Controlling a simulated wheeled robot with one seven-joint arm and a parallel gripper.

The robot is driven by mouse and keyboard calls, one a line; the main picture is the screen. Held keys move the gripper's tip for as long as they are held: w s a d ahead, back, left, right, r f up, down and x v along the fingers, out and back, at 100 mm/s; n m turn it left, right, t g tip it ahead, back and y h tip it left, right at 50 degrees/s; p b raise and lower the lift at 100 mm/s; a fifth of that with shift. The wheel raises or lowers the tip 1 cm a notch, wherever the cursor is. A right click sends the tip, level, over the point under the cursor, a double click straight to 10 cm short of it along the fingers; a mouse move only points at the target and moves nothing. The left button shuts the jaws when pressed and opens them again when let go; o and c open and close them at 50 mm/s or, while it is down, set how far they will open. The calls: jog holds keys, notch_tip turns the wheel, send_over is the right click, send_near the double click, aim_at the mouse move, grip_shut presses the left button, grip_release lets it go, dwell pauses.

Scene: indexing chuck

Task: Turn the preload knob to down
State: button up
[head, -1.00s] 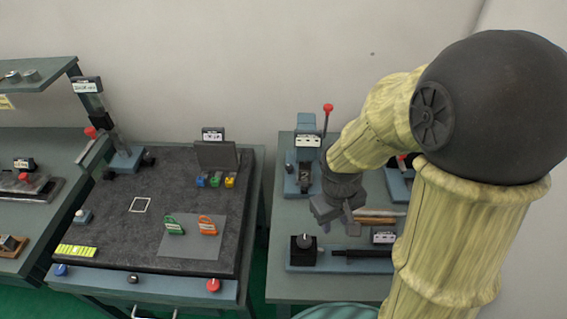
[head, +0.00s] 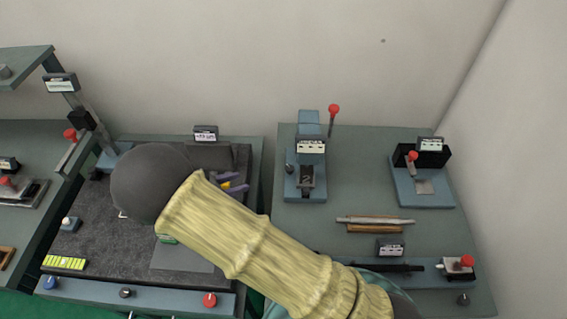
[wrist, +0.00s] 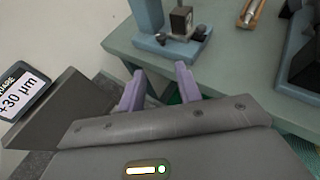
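I cannot tell for sure which knob is the preload knob, as the small labels are not readable. A blue fixture (head: 304,192) at the back left of the right table has a small dark knob (head: 290,169) on its left side. The fixture's base (wrist: 172,48) also shows at the top of the wrist view. My gripper (head: 236,184) is over the right edge of the left table, left of the fixture. In the wrist view its two purple fingers (wrist: 158,85) are apart with nothing between them. My arm hides part of the right table's front, including the black box knob seen earlier.
A red-ball lever (head: 334,109) rises behind the fixture. Rods (head: 375,220) lie mid-table, and another fixture (head: 424,190) stands at right. Front knobs, black (head: 126,293) and red (head: 209,300), line the left table. A label display (wrist: 20,97) is near my gripper.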

aim_at(288, 168)
jog(key=shift+s, duration=0.1)
jog(key=b+x, duration=0.7)
jog(key=x, duration=0.9)
jog(key=shift+f+b, duration=0.15)
jog(key=shift+b, duration=0.25)
jog(key=shift+w+d+f, duration=0.15)
jog(key=shift+w+d, duration=0.2)
jog(key=shift+d, duration=0.25)
jog(key=c, duration=0.7)
jog(key=shift+o, duration=0.2)
